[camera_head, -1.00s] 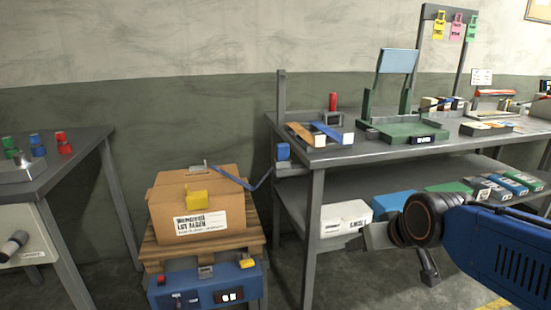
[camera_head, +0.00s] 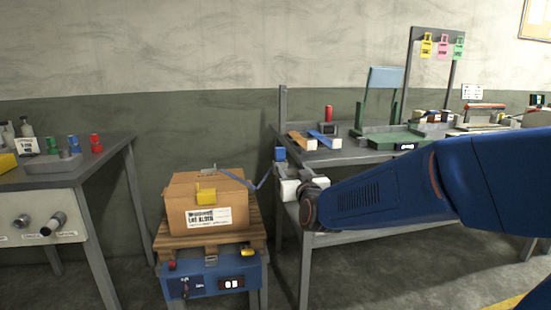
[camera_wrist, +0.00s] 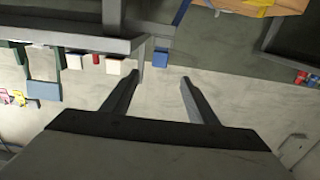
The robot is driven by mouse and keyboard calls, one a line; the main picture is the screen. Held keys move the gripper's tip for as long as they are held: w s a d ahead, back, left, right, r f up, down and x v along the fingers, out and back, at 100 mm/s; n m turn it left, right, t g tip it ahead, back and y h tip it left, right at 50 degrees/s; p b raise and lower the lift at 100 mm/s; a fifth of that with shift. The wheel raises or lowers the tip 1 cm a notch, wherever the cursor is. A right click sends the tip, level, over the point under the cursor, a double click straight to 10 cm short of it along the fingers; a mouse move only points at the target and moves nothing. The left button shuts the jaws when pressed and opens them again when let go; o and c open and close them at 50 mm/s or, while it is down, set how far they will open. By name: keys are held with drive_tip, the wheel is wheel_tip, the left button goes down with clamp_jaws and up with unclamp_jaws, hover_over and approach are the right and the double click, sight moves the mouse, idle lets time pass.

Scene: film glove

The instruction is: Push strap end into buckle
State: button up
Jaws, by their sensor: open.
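A blue strap (camera_head: 238,178) runs from the top of the cardboard box (camera_head: 180,205) and sags toward the workbench. Its right end meets a blue block (camera_head: 280,155) at the bench's left edge. A small metal buckle-like piece (camera_head: 208,171) sits on the box top, above a yellow block (camera_head: 206,196) on the box front. My gripper (camera_wrist: 171,81) is open and empty, its two fingers apart.
The box stands on a wooden pallet (camera_head: 170,245) above a blue control panel (camera_head: 210,282). The workbench (camera_head: 350,158) carries strips, a green fixture and a red cylinder. An upright grey post (camera_head: 283,110) rises at its left end. A grey table stands at left.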

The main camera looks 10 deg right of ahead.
approach(281, 153)
drive_tip(key=w, duration=0.5)
drive_tip(key=shift+w+f, duration=0.1)
drive_tip(key=shift+f, duration=0.15)
drive_tip(key=shift+w+r, duration=0.15)
drive_tip(key=shift+w, duration=2.95)
drive_tip(key=c, duration=1.2)
